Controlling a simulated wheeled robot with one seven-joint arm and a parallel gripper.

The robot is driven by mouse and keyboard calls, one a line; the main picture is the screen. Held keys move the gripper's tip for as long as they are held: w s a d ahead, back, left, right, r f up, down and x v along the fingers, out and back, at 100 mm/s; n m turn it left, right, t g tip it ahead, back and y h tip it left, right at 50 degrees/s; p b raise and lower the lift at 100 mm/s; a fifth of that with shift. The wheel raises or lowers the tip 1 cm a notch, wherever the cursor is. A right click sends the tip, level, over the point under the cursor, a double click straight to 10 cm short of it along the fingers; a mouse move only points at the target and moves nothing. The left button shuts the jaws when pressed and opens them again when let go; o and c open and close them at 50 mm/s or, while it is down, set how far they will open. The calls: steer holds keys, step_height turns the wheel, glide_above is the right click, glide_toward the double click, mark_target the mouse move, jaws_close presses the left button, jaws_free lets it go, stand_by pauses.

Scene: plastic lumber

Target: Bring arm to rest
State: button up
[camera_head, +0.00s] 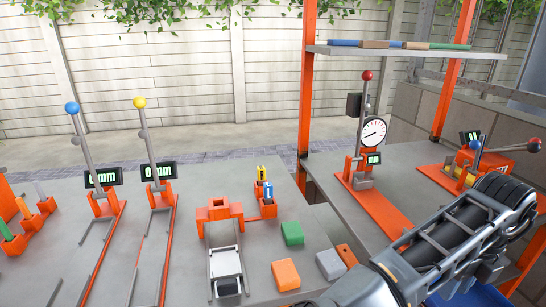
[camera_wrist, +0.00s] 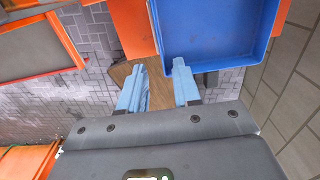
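My gripper (camera_wrist: 160,68) shows in the wrist view as two light blue fingers with a clear gap between them. It is open, with nothing seen held between the fingers. A brown surface lies below and behind the gap. In the head view my arm (camera_head: 465,235) reaches in from the bottom right, bent, with its black and grey links in front of the right-hand bench. The fingers cannot be made out in the head view.
A blue tray (camera_wrist: 215,35) lies just beyond the right finger. Under my arm is a blue patch (camera_head: 470,296). The grey bench holds green (camera_head: 292,233), orange (camera_head: 286,274) and grey (camera_head: 330,264) blocks. A dial gauge stand (camera_head: 373,132) and a lever device (camera_head: 470,165) stand on the right bench.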

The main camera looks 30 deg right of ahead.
steer(key=s+d+r+n+h, duration=0.3)
steer(key=d+h, duration=0.2)
steer(key=d, duration=0.4)
steer(key=w+d+r+n+t+h, duration=0.35)
steer(key=d+r+n+h, duration=0.25)
steer(key=r+n+h, duration=0.55)
steer(key=s+a+f+n+t+y, duration=0.1)
steer(key=a+f+n+t+y, duration=0.4)
steer(key=a+n, duration=0.5)
steer(key=a+f+n+t+y, duration=0.5)
steer(key=a+n, duration=0.5)
steer(key=a, duration=0.1)
steer(key=s+a+n+y, duration=0.2)
steer(key=s+a+y, duration=0.1)
steer(key=s+a, duration=0.5)
steer(key=s+a+n+t+y, duration=0.1)
steer(key=s+a+n+y, duration=0.1)
steer(key=s+a, duration=0.6)
steer(key=a+y, duration=0.1)
steer(key=a, duration=0.4)
steer(key=shift+s+a+r, duration=0.2)
steer(key=shift+s+r, duration=0.05)
steer(key=shift+s, duration=0.1)
